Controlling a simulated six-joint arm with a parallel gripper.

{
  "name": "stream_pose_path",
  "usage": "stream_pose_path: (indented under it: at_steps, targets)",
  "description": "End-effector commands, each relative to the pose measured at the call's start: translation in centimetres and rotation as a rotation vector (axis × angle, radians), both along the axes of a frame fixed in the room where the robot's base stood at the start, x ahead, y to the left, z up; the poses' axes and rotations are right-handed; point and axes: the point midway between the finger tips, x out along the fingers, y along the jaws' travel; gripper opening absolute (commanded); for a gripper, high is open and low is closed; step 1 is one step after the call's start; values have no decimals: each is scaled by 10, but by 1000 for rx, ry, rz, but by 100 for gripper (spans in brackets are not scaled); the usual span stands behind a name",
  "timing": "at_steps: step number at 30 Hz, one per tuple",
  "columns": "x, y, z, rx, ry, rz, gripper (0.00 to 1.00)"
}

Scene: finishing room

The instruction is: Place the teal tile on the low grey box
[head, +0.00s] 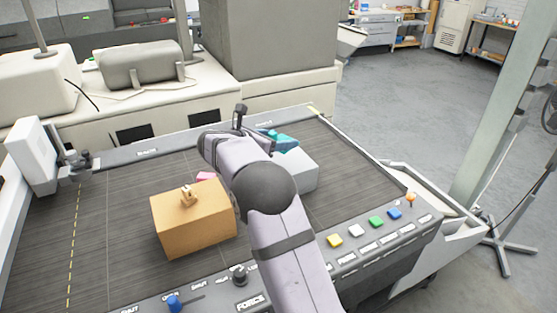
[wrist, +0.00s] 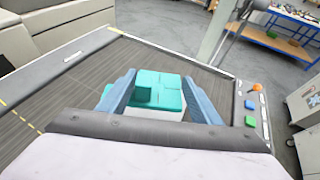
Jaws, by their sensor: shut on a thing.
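The teal tile (head: 287,144) is at the low grey box (head: 301,175), over its far part in the head view. In the wrist view the tile (wrist: 157,91) has a raised block on top and sits between the two blue fingers of my gripper (wrist: 158,77), which is shut on it. The grey box (wrist: 165,114) shows pale below the tile there. I cannot tell whether the tile touches the box top or hangs just above it. My arm hides the box's left side in the head view.
An orange-brown box (head: 195,225) with a small tan piece (head: 188,197) on it stands left of my arm. A pink object (head: 205,176) shows behind it. Coloured buttons (head: 376,222) line the table's front right edge. The dark tabletop right of the grey box is clear.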

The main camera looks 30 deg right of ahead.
Motion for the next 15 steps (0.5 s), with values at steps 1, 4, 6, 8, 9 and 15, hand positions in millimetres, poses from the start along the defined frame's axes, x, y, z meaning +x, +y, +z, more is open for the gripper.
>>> stream_pose_path:
  at_steps: [1, 4, 6, 8, 9, 15]
  targets:
    - [0, 0, -8, 0, 4, -1, 35]
    - [0, 0, -22, -1, 3, -1, 35]
    - [0, 0, -30, -1, 2, 0, 35]
    - [0, 0, -34, 0, 1, 0, 35]
    - [0, 0, -36, -1, 0, 0, 35]
    - [0, 0, -40, 0, 0, 0, 35]
